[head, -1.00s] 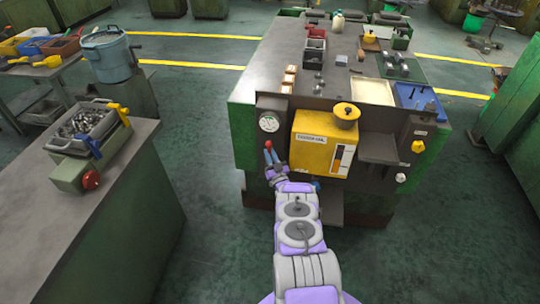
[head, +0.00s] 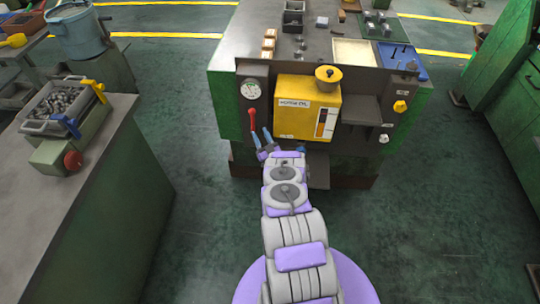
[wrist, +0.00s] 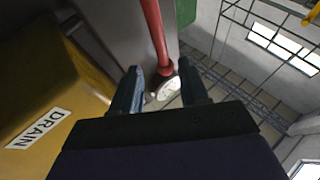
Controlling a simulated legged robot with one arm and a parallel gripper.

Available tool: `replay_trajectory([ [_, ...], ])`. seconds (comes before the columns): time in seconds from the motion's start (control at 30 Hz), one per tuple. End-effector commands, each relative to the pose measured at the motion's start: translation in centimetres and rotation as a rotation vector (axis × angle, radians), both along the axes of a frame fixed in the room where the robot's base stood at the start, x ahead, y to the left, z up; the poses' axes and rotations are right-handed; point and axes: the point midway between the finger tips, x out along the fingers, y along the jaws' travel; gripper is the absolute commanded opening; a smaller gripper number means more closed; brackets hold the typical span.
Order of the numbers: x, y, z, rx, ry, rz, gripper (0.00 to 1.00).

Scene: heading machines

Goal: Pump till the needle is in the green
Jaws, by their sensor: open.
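A round white-faced gauge (head: 250,88) is on the dark panel at the machine's left front; its needle and any green band are too small to read. Below it a red pump lever (head: 252,118) stands roughly upright. My gripper (head: 260,135) is open beside the lever's lower part, fingers pointing up toward the panel.
A yellow oil box (head: 306,107) with a round cap sits right of the gauge. Further right are a dark bracket and a yellow knob (head: 400,106). A green bench (head: 100,190) with a parts bin stands at left. The green floor between is open.

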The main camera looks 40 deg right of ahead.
Motion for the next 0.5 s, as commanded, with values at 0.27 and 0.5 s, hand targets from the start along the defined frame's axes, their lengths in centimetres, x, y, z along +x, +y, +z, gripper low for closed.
replay_trajectory([
  [0.27, -2.3, 0.4, -1.4, 0.006, 0.006, -0.005, 0.44],
  [0.5, -3.1, 0.5, -1.9, 0.008, 0.006, -0.006, 0.44],
])
